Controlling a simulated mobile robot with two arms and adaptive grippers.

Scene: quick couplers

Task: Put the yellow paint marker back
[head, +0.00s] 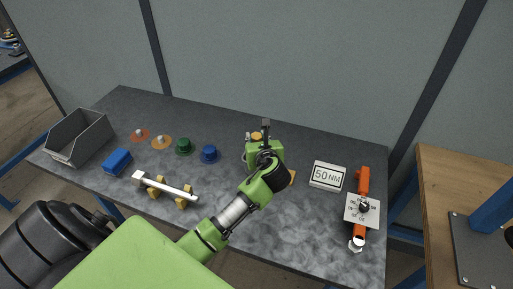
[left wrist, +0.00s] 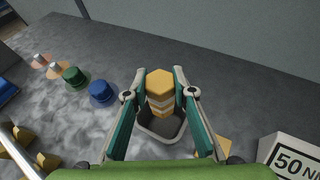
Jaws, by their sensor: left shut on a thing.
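The yellow paint marker (left wrist: 158,84), with a faceted top and pale bands, stands between the fingers of my left gripper (left wrist: 160,92), which is shut on it. In the head view the marker's yellow top (head: 257,136) shows beside the gripper. Below the marker in the left wrist view is a grey square-rimmed holder (left wrist: 150,136) with rounded corners and a dark inside. The marker's lower end overlaps the opening; I cannot tell how deep it is inside. In the head view my arm and gripper mostly hide the holder. My right gripper is not in view.
A "50 NM" sign (head: 327,176) and an orange tool (head: 363,181) with a dial box (head: 361,210) lie to the right. Blue (head: 208,153) and green (head: 183,146) caps, a bar on yellow blocks (head: 165,187), a blue block (head: 117,162) and a grey bin (head: 77,137) are left.

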